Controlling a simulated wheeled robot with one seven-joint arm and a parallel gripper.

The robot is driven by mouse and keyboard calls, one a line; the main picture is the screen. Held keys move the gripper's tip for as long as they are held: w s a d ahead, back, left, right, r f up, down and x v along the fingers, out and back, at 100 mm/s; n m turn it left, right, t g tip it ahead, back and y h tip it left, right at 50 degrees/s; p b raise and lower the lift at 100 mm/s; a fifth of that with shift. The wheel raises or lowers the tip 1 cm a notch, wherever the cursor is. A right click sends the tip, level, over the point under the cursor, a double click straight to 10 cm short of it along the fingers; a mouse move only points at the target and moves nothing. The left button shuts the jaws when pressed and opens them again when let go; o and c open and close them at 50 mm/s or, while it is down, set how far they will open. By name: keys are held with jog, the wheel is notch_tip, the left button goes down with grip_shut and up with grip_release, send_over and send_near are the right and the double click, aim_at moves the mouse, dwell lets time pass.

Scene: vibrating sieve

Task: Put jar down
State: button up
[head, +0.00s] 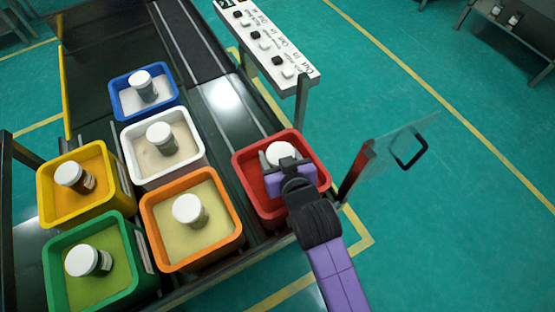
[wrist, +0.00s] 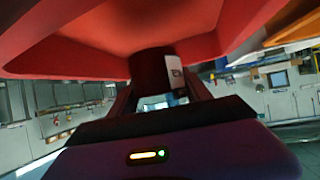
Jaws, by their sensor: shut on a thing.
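The jar has a white lid (head: 280,153) and is at the red bin (head: 240,163) on the right in the head view. My gripper (head: 284,164) is shut on the jar, and its arm comes in from the lower right. In the wrist view the dark jar body (wrist: 150,72) with a pale label sits between my fingers (wrist: 158,95), against the red bin wall (wrist: 70,55). My gripper hides much of the jar in the head view. I cannot tell whether the jar's base touches the bin floor.
Blue (head: 118,82), white (head: 128,140), yellow (head: 43,190), orange (head: 150,215) and green (head: 52,265) bins each hold a white-lidded jar. A control panel (head: 262,40) stands behind the red bin. A clear panel with a black handle (head: 410,150) is at right.

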jog(key=shift+f, duration=1.65)
jog(key=shift+f, duration=0.1)
jog(key=o, duration=1.4)
jog(key=shift+o, duration=0.2)
jog(key=shift+s, duration=0.1)
jog(key=v, duration=1.2)
